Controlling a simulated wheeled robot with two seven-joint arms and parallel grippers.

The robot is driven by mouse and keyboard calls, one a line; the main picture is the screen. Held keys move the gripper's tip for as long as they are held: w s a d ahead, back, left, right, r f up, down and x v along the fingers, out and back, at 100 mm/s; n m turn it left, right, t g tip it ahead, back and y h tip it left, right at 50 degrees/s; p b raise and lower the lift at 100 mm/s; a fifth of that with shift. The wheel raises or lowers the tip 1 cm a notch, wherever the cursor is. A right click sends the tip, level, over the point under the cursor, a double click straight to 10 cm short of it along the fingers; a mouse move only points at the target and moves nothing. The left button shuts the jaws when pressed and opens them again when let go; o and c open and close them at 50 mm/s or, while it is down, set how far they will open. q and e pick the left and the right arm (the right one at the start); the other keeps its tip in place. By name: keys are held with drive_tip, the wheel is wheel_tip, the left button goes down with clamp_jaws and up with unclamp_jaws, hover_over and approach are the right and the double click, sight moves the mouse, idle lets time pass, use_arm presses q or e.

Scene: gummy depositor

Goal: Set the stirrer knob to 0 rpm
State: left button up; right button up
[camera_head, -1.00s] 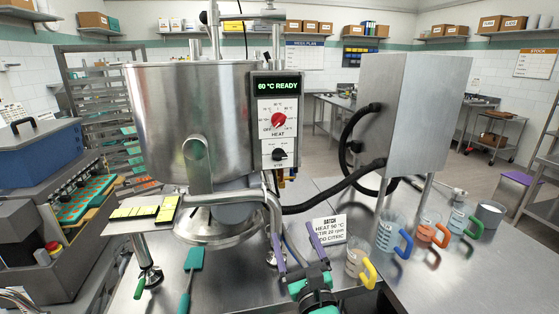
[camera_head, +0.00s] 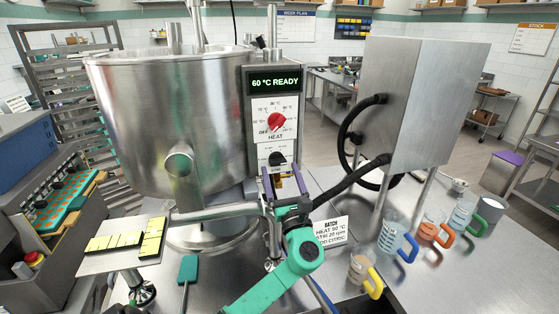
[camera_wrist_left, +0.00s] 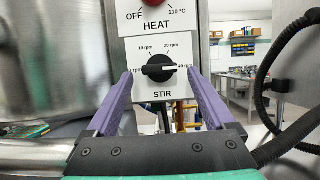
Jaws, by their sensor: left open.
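The black stirrer knob (camera_wrist_left: 159,68) sits on the STIR dial plate, below the red heat knob (camera_wrist_left: 153,2). In the left wrist view its white pointer line points right, towards the 40 rpm mark. In the head view the stirrer knob (camera_head: 278,159) is partly hidden by my left gripper (camera_head: 283,177). That gripper, with purple fingers and a green arm, is open and empty. In the left wrist view its fingertips (camera_wrist_left: 159,76) appear on either side of the knob. I cannot tell whether they touch it.
The steel kettle (camera_head: 170,110) stands left of the control box, whose display reads 60 °C READY (camera_head: 275,82). A steel cabinet (camera_head: 420,100) with black hoses stands to the right. A batch card (camera_head: 329,231) and several handled jugs stand on the table. A green spatula (camera_head: 188,270) lies in front.

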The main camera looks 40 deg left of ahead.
use_arm(q)
drive_tip(key=shift+w+a+r, duration=0.3)
drive_tip(key=shift+a+r, duration=0.05)
drive_tip(key=shift+a, duration=0.05)
drive_tip(key=shift+d+r, duration=0.1)
use_arm(e)
drive_tip(key=shift+w+a+r, duration=0.2)
drive_tip(key=shift+a, duration=0.35)
